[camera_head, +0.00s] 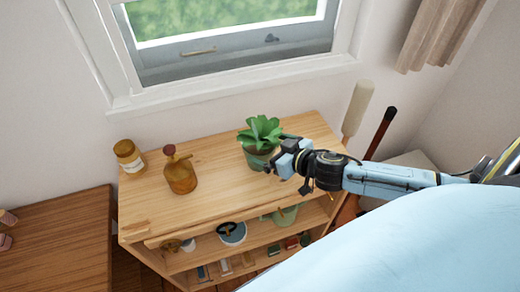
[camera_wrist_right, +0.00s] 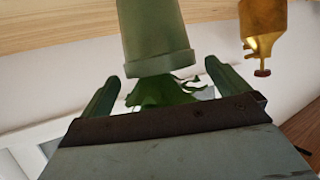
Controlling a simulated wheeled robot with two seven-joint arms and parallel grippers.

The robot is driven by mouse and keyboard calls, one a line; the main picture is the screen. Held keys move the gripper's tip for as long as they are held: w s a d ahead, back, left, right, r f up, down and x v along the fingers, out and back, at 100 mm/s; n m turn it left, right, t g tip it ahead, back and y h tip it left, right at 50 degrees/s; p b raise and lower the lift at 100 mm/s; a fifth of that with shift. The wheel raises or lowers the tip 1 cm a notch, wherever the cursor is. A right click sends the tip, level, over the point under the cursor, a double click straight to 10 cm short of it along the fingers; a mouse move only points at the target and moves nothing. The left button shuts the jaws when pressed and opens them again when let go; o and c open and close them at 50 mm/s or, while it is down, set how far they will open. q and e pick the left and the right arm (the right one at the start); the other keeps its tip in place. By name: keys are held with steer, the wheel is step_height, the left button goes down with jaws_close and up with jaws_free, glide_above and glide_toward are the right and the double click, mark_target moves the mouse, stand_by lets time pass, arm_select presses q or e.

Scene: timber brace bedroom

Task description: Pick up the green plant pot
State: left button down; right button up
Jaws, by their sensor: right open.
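The green plant pot (camera_head: 258,158) with its leafy plant (camera_head: 260,131) stands upright on the wooden shelf top (camera_head: 222,168). In the right wrist view, the pot (camera_wrist_right: 152,35) appears upside down, with its leaves (camera_wrist_right: 165,90) below it. My right gripper (camera_head: 284,154) is at the pot's right side in the head view, partly covering it. Its jaws (camera_wrist_right: 160,78) are open, with one finger on each side of the leaves and rim in the wrist view. I cannot tell whether they touch the pot. My left gripper is out of view.
A brown bottle (camera_head: 181,176) and an amber jar (camera_head: 129,156) stand left of the pot. The bottle also shows in the wrist view (camera_wrist_right: 264,22). A window (camera_head: 225,50) is behind.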

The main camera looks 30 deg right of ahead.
mark_target(265, 146)
steer(key=shift+x, duration=2.55)
steer(key=shift+c, duration=0.3)
steer(key=c, duration=1.2)
steer(key=shift+w+r, duration=0.1)
steer(key=shift+c, duration=0.3)
